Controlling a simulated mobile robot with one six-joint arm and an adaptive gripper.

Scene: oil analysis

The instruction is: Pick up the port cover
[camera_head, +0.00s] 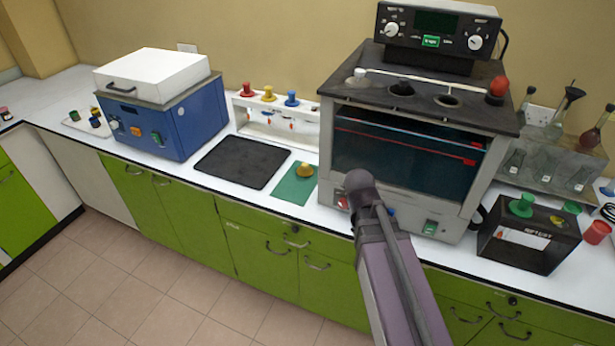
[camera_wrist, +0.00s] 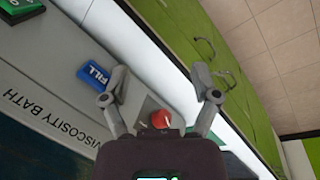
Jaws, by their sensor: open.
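The viscosity bath (camera_head: 465,195) is a grey box with a dark window and a black top. On its top are a white cap (camera_head: 360,74) on the left, a black cap (camera_head: 402,88) in the middle, an open round port (camera_head: 447,100) and a red knob-shaped cap (camera_head: 498,87) on the right. I cannot tell which of these caps is the port cover. My gripper (camera_wrist: 160,72) is open and empty in the wrist view. It is beside the bath's front panel, near a blue FILL button (camera_wrist: 95,74) and a red knob (camera_wrist: 160,119). The head view does not show its fingers clearly.
A pale rod (camera_head: 410,77) lies across the bath top, with a control box (camera_head: 436,30) behind. Left are a green mat (camera_head: 285,190) with a yellow stopper (camera_head: 305,170), a black mat (camera_head: 243,147) and a blue machine (camera_head: 165,125). A black box (camera_head: 527,243) stands right.

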